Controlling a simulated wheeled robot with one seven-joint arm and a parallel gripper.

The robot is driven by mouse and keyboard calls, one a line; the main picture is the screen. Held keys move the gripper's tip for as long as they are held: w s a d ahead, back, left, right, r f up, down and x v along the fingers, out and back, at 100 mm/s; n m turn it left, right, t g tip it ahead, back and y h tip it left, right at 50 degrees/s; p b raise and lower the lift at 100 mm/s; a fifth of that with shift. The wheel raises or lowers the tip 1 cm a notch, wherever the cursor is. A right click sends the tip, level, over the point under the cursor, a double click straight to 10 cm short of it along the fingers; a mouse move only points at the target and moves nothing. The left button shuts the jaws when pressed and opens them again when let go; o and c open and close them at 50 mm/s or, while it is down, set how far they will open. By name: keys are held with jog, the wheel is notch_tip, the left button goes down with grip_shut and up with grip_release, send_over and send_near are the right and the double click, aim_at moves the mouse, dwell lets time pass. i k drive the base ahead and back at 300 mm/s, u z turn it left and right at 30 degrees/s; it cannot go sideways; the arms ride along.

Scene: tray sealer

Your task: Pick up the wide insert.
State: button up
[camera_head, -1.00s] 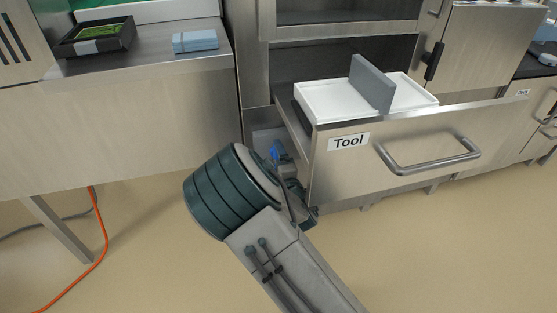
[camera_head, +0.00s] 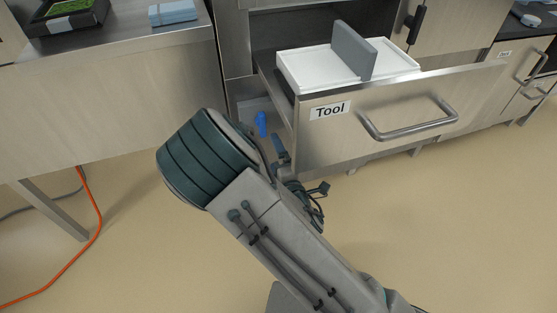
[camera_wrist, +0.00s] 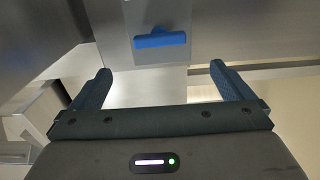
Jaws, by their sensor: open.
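A wide white piece (camera_head: 310,70) with an upright grey plate (camera_head: 354,50) across it lies in the open drawer labelled Tool (camera_head: 408,112). It looks like the wide insert, though no label on it confirms this. My gripper (camera_wrist: 162,74) is open and empty in the wrist view, with its two blue fingers apart. Beyond the fingertips is a blue bar (camera_wrist: 160,40) on a grey metal surface, not between the fingers. In the head view my gripper is low, left of the drawer, and partly hidden by my arm. The white piece is not recognisable in the wrist view.
A steel counter (camera_head: 120,42) at left carries a black tray (camera_head: 66,16) with green contents and a light-blue pack (camera_head: 172,13). A small blue part (camera_head: 262,124) shows beside the drawer's left side. An orange cable (camera_head: 92,205) lies on the floor. The floor before the drawer is open.

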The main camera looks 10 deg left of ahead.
aim_at(350, 59)
jog(key=k, duration=1)
